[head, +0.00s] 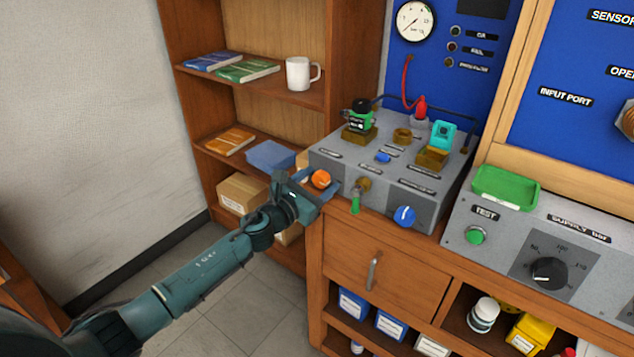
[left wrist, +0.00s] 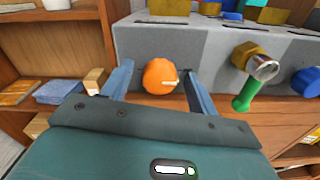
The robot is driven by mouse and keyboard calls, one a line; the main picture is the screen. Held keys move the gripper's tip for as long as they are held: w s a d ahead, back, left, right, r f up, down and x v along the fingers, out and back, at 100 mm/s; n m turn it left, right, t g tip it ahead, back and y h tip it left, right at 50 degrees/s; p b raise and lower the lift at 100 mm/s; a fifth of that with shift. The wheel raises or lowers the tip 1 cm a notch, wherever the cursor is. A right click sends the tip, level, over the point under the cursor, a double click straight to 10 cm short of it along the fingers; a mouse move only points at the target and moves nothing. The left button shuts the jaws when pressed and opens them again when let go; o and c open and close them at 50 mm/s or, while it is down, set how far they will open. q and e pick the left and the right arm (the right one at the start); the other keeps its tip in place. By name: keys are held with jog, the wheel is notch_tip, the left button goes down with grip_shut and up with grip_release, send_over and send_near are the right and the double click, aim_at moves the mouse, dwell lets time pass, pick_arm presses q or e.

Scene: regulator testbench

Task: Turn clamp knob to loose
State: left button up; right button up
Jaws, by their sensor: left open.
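The orange clamp knob (head: 321,179) is on the front face of the grey test box (head: 330,157), at its left end. In the left wrist view the knob (left wrist: 160,76) is round with a pale pointer line toward the right. My left gripper (head: 325,187) is open, with one finger on each side of the knob. In the left wrist view the fingers of the gripper (left wrist: 160,82) show gaps to the knob on both sides. Whether the fingertips reach past the knob's face is hard to tell. My right gripper is not in view.
Right of the knob are a brass valve with a green handle (head: 355,202) and a blue knob (head: 405,215). A green regulator (head: 359,119) stands on top of the box. A shelf with a white mug (head: 299,73) is at the left. A drawer handle (head: 374,271) sits below.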

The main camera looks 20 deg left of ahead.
pick_arm(q)
jog(key=c, duration=1)
